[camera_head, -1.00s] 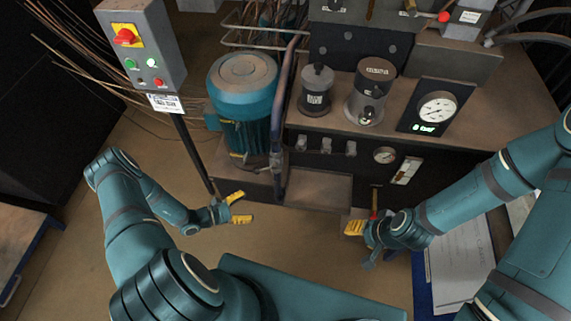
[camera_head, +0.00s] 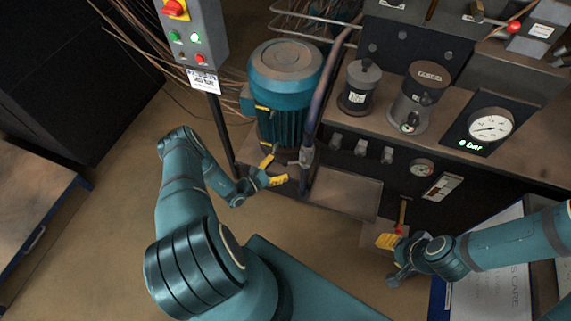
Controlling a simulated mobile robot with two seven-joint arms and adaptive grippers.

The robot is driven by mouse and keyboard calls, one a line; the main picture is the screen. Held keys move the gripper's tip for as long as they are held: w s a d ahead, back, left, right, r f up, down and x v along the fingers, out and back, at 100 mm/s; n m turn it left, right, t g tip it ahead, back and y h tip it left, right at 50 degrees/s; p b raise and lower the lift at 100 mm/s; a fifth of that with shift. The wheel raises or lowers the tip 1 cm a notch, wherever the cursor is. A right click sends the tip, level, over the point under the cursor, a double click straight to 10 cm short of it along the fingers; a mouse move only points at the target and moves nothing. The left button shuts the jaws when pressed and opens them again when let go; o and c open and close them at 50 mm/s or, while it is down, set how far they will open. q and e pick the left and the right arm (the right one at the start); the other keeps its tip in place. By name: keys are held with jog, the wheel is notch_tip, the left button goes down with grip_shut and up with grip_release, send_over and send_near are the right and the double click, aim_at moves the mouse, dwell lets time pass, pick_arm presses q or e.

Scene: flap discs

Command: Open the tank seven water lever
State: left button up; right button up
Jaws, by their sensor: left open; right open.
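A small upright brass-coloured rod with red at its lower end (camera_head: 402,212) stands low at the front of the machine. I cannot tell whether it is the tank seven water lever; no readable label shows on it. My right gripper (camera_head: 388,256) is open just below and left of this rod, with one yellow fingertip close to it; contact cannot be told. A red-knobbed lever (camera_head: 514,27) is at the top right, away from both grippers. My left gripper (camera_head: 276,172) is open and empty in front of the blue motor's base.
A gauge panel (camera_head: 490,128) shows green "bar" digits. A control box (camera_head: 195,45) on a post is at the left. Bare floor (camera_head: 130,200) lies left of my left arm.

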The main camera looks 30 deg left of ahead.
aim_at(285, 163)
pick_arm(q)
jog(key=shift+x, duration=1.65)
grip_shut()
